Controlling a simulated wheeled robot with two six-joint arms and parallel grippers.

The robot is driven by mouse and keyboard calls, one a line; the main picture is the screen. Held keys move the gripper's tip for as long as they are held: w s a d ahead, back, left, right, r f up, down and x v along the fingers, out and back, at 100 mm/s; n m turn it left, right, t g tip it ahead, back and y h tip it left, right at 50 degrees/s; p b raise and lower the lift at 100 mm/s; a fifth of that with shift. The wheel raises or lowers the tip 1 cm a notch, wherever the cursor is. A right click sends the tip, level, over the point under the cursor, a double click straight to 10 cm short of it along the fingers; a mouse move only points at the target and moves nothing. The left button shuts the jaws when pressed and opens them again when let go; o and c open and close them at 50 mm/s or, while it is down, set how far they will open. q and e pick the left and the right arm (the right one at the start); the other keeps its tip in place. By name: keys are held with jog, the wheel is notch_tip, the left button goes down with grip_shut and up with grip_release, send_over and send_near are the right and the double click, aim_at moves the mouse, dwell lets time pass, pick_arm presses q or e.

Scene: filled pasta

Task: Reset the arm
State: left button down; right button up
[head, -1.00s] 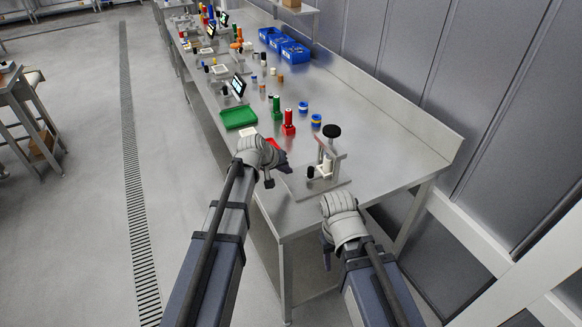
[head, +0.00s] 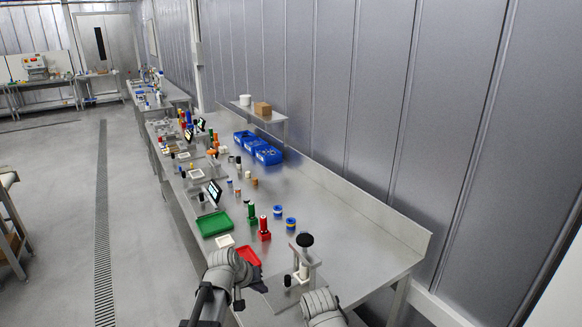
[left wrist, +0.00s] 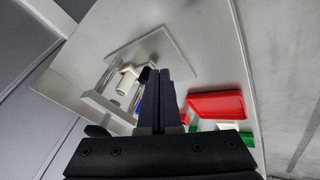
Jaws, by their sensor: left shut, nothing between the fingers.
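My left gripper (head: 248,294) is at the near end of the steel workbench (head: 340,220), beside the red tray (head: 249,257). In the left wrist view its dark fingers (left wrist: 160,95) are together with nothing between them. A press-like stand with a black knob (head: 305,240) stands on a plate to the right of it; the stand also shows in the left wrist view (left wrist: 125,85). My right arm (head: 322,308) comes in at the bottom edge, and its fingers are out of view.
A green tray (head: 215,224), a white square piece (head: 225,241), green (head: 252,217) and red (head: 264,231) bottle-like items and blue-yellow rolls (head: 291,224) stand on the bench. Blue bins (head: 266,154) sit farther back. A wall runs along the right; open floor (head: 60,230) lies left.

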pick_arm(q)
jog(key=s+d+f+m+g+y, duration=0.1)
jog(key=s+d+m+g+y, duration=0.1)
jog(key=s, duration=0.8)
jog(key=s+d+f+m+g+y, duration=0.2)
jog(key=s+d+m+g+y, duration=0.1)
jog(key=s, duration=0.8)
jog(key=shift+d, duration=0.2)
